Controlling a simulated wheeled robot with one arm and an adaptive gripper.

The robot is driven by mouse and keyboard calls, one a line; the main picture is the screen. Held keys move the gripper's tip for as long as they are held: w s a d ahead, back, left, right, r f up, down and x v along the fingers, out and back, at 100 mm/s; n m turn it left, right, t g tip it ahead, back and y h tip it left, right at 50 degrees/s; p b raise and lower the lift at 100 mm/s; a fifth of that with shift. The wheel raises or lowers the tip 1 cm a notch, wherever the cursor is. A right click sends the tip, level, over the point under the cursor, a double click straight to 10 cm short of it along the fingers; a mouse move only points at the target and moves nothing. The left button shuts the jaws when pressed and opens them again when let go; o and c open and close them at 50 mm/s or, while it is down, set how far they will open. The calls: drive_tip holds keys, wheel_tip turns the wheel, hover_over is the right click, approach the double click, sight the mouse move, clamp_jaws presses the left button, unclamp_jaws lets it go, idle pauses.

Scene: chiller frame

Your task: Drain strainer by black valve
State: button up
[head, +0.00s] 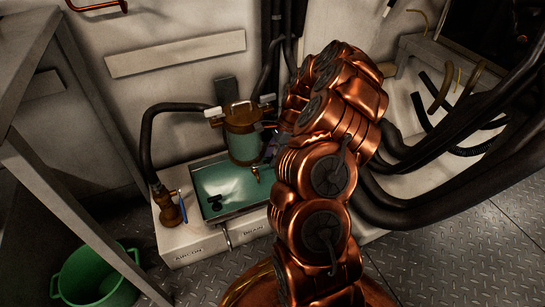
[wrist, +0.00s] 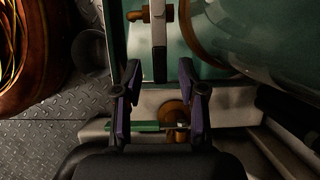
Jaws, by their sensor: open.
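The strainer (head: 241,143) is a teal cylinder with a copper-coloured lid, standing over a shallow teal tray (head: 202,198). A small brass tap (head: 257,172) shows below it. In the wrist view, the strainer's rounded side (wrist: 255,30) fills the upper right. A dark, narrow lever (wrist: 159,62) hangs from a brass fitting (wrist: 138,15); this looks like the black valve. My gripper (wrist: 160,68) is open, with its purple fingers on either side of the lever's lower end. Contact cannot be told. In the head view, my arm hides most of the gripper.
A brass valve (head: 171,212) with a blue handle stands left of the tray, on a pale base marked AIRCON and DRAIN. A green bar (wrist: 146,126) lies below my fingertips. A green bucket (head: 98,278) stands lower left. Black hoses (head: 455,130) crowd the right.

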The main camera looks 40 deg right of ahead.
drive_tip(key=shift+c, duration=0.4)
clamp_jaws()
